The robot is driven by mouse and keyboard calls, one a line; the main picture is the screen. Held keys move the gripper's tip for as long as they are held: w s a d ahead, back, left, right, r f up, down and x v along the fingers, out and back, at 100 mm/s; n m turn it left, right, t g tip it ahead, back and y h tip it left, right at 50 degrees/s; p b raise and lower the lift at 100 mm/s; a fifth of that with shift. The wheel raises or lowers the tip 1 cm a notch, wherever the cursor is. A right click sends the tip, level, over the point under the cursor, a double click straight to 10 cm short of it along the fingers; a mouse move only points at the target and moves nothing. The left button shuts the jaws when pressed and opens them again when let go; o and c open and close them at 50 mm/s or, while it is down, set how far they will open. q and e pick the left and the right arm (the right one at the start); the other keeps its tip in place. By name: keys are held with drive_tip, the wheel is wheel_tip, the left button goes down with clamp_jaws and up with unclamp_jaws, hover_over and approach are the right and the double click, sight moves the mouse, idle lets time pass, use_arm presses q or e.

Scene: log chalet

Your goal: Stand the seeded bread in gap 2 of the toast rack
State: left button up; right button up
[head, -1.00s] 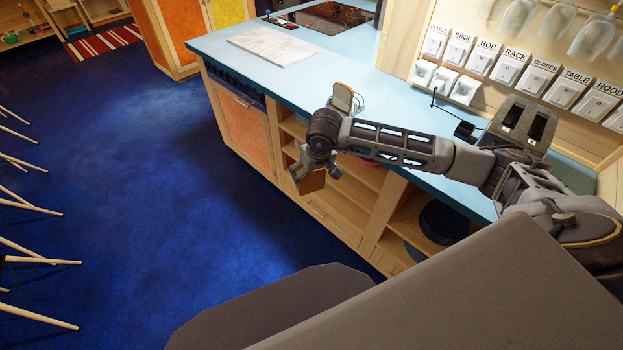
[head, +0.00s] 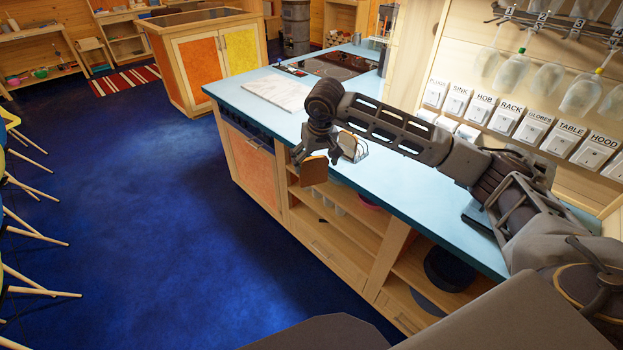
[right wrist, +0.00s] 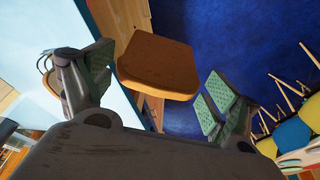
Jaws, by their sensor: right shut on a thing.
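My right gripper (head: 309,143) is shut on a brown bread slice (head: 314,171). It holds the slice in the air near the worktop's front edge. The slice (right wrist: 157,65) also shows between the green-padded fingers in the right wrist view; I cannot make out seeds on it. The toast rack (head: 361,149), with thin wire loops, stands on the blue worktop just right of the gripper. A pale tan piece seems to stand in it. The gripper partly hides the rack, and its gap numbers cannot be read. My left gripper is not in view.
The blue worktop (head: 262,112) has a pale marble board (head: 277,94) and a dark hob (head: 340,66) farther back. Open shelves lie below its front edge. Labelled switches (head: 508,120) and hanging glasses line the right wall. Blue floor is free at left; chairs stand at the edge.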

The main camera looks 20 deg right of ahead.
drive_tip(key=d+r+m, duration=0.1)
drive_tip(key=r, duration=0.2)
drive_tip(key=w+d+r+m+p, duration=0.1)
drive_tip(key=r, duration=0.2)
drive_tip(key=d+r+p, duration=0.1)
drive_tip(key=d+r, duration=0.1)
drive_tip(key=r, duration=0.2)
drive_tip(key=shift+w+d+m+h, duration=0.1)
drive_tip(key=shift+w+m+h, duration=0.05)
drive_tip(key=shift+m+h, duration=0.25)
drive_tip(key=s+d+m+g+h, duration=0.1)
drive_tip(key=s+d+m, duration=0.4)
drive_tip(key=m, duration=0.3)
drive_tip(key=shift+s+f+m+g+h+p, duration=0.3)
drive_tip(key=shift+s+f+m+g, duration=0.1)
drive_tip(key=shift+f, duration=0.05)
